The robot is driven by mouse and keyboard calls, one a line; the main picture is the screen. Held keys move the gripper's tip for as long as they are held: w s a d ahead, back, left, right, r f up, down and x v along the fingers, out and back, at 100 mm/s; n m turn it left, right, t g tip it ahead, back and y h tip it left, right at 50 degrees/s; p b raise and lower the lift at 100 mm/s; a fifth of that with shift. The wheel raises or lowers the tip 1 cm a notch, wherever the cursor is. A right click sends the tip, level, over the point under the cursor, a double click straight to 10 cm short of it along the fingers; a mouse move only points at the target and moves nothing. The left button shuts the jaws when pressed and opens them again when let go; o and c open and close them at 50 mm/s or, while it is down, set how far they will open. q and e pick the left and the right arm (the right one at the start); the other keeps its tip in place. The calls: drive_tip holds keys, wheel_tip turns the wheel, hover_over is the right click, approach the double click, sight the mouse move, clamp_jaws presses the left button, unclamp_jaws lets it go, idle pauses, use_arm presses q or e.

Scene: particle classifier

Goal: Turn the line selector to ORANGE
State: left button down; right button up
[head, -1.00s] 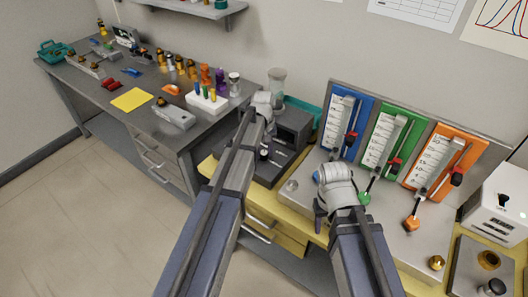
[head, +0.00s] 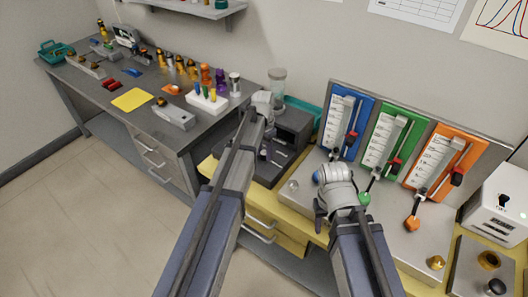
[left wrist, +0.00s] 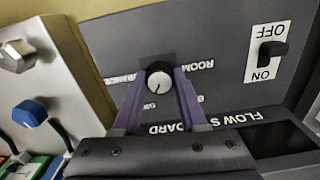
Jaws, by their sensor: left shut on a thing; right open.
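A round white dial knob (left wrist: 159,80) sits on the dark "FLOW" board (left wrist: 215,105), whose lettering appears upside down in the left wrist view. My left gripper (left wrist: 160,78) is shut on this knob, one purple finger on each side. Labels beside the knob include "ROOM" and one partly hidden word ending in what looks like "RANGE". I cannot tell which label the knob points to. My right gripper (head: 320,208) is open and empty in front of the flow meter stand.
Blue (head: 346,122), green (head: 380,165) and orange (head: 464,150) flow meter panels stand at the right. An orange valve knob (head: 412,223) and a white box (head: 497,205) are near them. A cluttered grey bench (head: 85,95) is at the left.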

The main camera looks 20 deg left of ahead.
sight(264, 152)
use_arm(q)
drive_tip(key=m, duration=0.5)
drive_tip(key=shift+m, duration=0.3)
drive_tip(key=m, duration=0.5)
drive_tip(key=shift+m, duration=0.3)
drive_tip(key=shift+c, duration=2.2)
unclamp_jaws()
drive_tip(key=shift+r, duration=0.15)
use_arm(e)
drive_tip(key=shift+r, duration=0.1)
use_arm(q)
wheel_tip(264, 152, up, 8)
drive_tip(key=p, duration=0.8)
drive_tip(key=shift+f, duration=0.2)
use_arm(e)
wheel_tip(264, 152, up, 8)
drive_tip(key=shift+f, duration=0.2)
